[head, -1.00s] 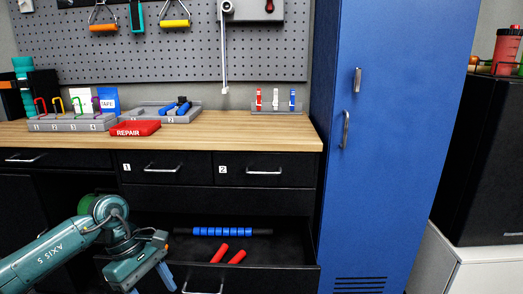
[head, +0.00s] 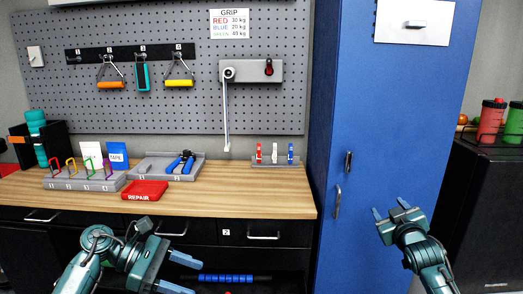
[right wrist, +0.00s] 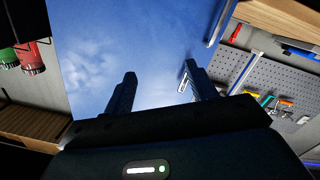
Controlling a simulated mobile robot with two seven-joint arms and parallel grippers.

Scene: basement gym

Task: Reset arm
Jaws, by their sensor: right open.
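My left gripper (head: 180,273) is at the lower left of the head view, in front of the black drawers below the bench. Its two blue fingers are apart and nothing shows between them. My right gripper (head: 391,211) is raised in front of the right part of the tall blue cabinet (head: 370,110). Its fingers are apart and empty. In the right wrist view its fingers (right wrist: 163,88) point toward the blue cabinet door (right wrist: 150,50), with clear space between them.
The wooden bench (head: 250,200) holds a red REPAIR tray (head: 145,188), a grey tray with blue-handled pliers (head: 182,162) and a rack of coloured hooks (head: 85,182). Below it, a blue roller (head: 230,278) lies in an open drawer. A black cabinet (head: 490,205) stands right.

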